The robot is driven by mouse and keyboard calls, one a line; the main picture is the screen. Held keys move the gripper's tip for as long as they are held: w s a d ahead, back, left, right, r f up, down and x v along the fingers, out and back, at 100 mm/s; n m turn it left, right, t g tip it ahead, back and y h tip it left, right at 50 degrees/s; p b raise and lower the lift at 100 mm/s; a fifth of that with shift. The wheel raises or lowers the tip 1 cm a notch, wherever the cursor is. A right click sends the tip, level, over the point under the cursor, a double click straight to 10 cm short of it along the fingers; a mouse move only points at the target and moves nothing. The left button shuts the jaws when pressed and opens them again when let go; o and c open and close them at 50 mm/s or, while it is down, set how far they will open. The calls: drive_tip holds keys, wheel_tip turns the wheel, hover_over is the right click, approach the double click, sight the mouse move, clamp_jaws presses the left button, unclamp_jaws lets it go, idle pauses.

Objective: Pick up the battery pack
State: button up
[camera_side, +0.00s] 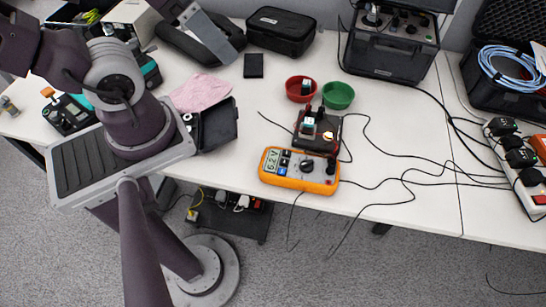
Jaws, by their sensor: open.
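A small block with a pale top (308,125), which looks like a battery pack, sits on a black device (327,143) near the middle of the table. A similar small dark block with a pale top (306,87) is in the red bowl (292,90) behind it. I cannot tell for sure which is the battery pack. My gripper (228,54) is at the upper left, apart from both blocks and to their left. It is open, and nothing shows in it. Its fingertips are too small to make out clearly.
A green bowl (338,96) touches or nearly touches the red one. An orange multimeter (300,171) lies in front of the device. Black cables (408,180) run across the right side. A black case (282,31) and small black box (254,65) stand behind.

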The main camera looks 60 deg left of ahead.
drive_tip(key=c, duration=0.4)
drive_tip(key=n+g, duration=0.5)
drive_tip(key=n, duration=0.2)
hover_over(309, 121)
drive_tip(key=s, duration=0.1)
wheel_tip(309, 121, down, 19)
drive_tip(key=f, duration=0.5)
drive_tip(key=f+n, duration=0.1)
drive_tip(key=f, duration=0.4)
drive_tip(key=w+f+n, duration=0.1)
drive_tip(key=f, duration=0.4)
drive_tip(key=shift+w+f+g, duration=0.1)
drive_tip(key=shift+f+g, duration=0.1)
drive_tip(key=shift+g, duration=0.1)
